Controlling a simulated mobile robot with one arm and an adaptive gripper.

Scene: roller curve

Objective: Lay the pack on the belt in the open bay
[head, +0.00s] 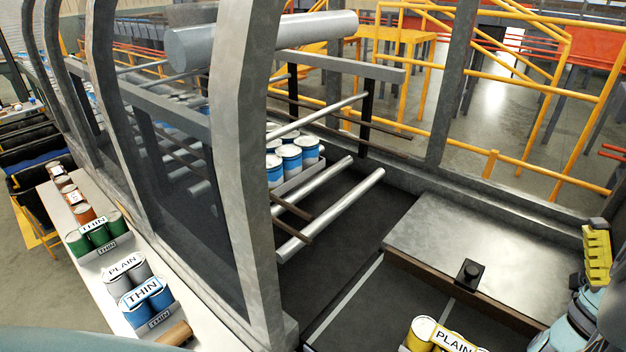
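Several can packs are in the head view; which one is the pack cannot be told. A blue pack labelled THIN (147,293), a grey PLAIN pack (124,273) and a green THIN pack (97,232) stand on a pale ledge at the left. A yellow PLAIN pack (440,337) is cut off at the bottom edge. Blue-and-white cans (290,157) stand in a tray among the rollers. The dark belt (350,220) is bare in front of them. What seems to be my gripper (597,254), with a yellow ribbed part, is at the right edge, apart from every pack; its fingertips are unclear.
A curved grey frame post (240,150) stands between ledge and belt. Metal rollers (332,215) and dark bars cross above the belt. Yellow railings (560,180) stand behind.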

